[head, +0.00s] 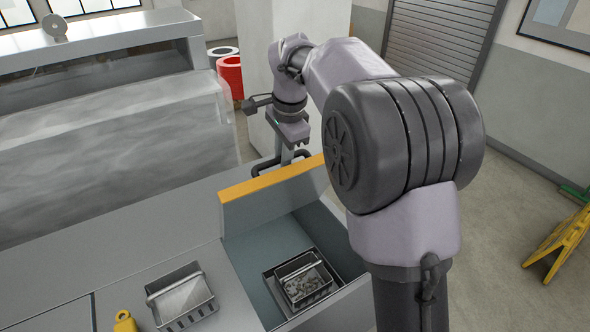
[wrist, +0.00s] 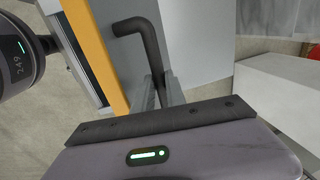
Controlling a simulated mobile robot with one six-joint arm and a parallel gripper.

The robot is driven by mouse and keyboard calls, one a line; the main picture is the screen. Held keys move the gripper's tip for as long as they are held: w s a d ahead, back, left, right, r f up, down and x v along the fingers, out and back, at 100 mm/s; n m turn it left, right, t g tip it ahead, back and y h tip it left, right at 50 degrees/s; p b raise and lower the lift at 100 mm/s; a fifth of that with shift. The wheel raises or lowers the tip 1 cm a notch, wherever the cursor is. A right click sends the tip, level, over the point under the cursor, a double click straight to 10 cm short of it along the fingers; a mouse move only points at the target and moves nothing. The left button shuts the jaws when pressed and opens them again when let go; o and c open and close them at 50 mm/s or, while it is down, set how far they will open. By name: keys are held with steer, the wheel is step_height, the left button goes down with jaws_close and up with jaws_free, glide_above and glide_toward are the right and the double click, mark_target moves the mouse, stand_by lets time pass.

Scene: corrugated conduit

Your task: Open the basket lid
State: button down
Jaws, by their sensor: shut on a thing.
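The basket lid (head: 265,206), a grey panel with an orange edge, stands raised at the far side of an open compartment. In the wrist view its orange edge (wrist: 95,50) runs down the left. A bent black handle (wrist: 140,28) sticks out from the lid's outer face and also shows in the head view (head: 292,163). My gripper (head: 291,146) is behind the lid at this handle. In the wrist view my gripper (wrist: 160,90) is shut on the handle, whose lower part runs down between the fingers.
Inside the open compartment (head: 246,262) sits a wire basket (head: 307,292) with grey pieces. Another basket (head: 183,309) and a yellow tag-like object (head: 125,321) are on the counter (head: 150,240). A white column (head: 270,60) and a red bin (head: 230,76) stand behind.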

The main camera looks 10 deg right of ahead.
steer(key=shift+w+a, duration=0.25)
steer(key=shift+w, duration=0.35)
steer(key=shift+w+a, duration=0.2)
steer(key=shift+w, duration=0.4)
steer(key=c, duration=1.6)
jaws_free()
steer(key=shift+o, duration=1.2)
steer(key=shift+w, duration=0.3)
steer(key=s+d+r, duration=0.1)
steer(key=s+r, duration=0.2)
steer(key=r, duration=1.4)
steer(key=shift+s, duration=0.15)
steer(key=shift+r, duration=0.1)
